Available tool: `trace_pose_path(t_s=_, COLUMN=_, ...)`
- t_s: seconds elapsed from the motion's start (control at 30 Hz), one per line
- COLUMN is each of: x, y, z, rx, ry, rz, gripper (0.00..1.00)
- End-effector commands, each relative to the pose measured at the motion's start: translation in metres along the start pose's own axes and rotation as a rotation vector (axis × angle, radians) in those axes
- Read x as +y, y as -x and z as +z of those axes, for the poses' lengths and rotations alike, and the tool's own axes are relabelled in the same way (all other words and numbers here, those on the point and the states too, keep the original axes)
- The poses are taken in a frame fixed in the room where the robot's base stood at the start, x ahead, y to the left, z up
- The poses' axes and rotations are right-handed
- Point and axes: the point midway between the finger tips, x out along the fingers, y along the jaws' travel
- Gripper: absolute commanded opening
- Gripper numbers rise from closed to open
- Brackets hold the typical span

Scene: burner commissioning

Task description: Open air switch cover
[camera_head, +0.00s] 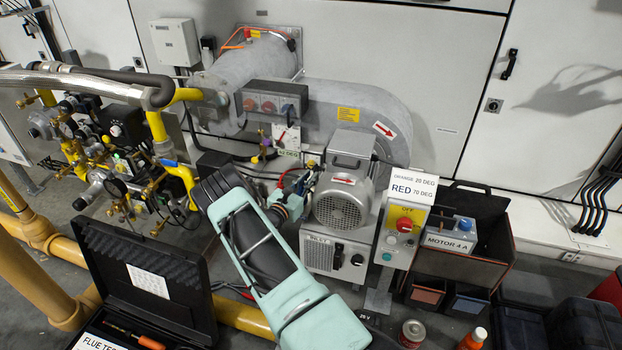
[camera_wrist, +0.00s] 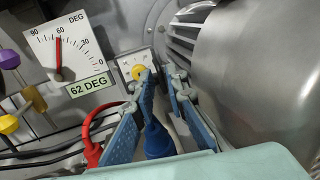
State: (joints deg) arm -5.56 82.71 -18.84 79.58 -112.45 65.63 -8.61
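In the wrist view, a small pale box (camera_wrist: 128,63) with a round yellow part (camera_wrist: 138,72) sits between the dial and the metal motor housing. It may be the air switch; no label that I can read confirms this, and a separate cover cannot be made out. My gripper (camera_wrist: 161,74) has its two blue padded fingers apart, with nothing held between them. The left fingertip overlaps the box's lower right edge in this view; I cannot tell whether it touches. A blue hose end (camera_wrist: 158,140) shows behind and between the fingers.
A dial (camera_wrist: 68,50) with a "62 DEG" tag (camera_wrist: 89,86) is left of the box. A red hose (camera_wrist: 93,150) runs close to the left finger. The finned motor (camera_head: 343,208) crowds the right side. An open black case (camera_head: 150,275) lies at lower left.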

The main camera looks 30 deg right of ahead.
Motion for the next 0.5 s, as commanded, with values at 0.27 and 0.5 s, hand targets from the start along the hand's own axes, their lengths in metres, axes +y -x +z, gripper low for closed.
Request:
trace_pose_path(t_s=0.27, x=0.000, y=-0.018, z=0.000, rx=0.001, ry=0.000, rz=0.000, gripper=0.13)
trace_pose_path(t_s=0.5, x=0.000, y=-0.018, z=0.000, rx=0.001, ry=0.000, rz=0.000, gripper=0.11)
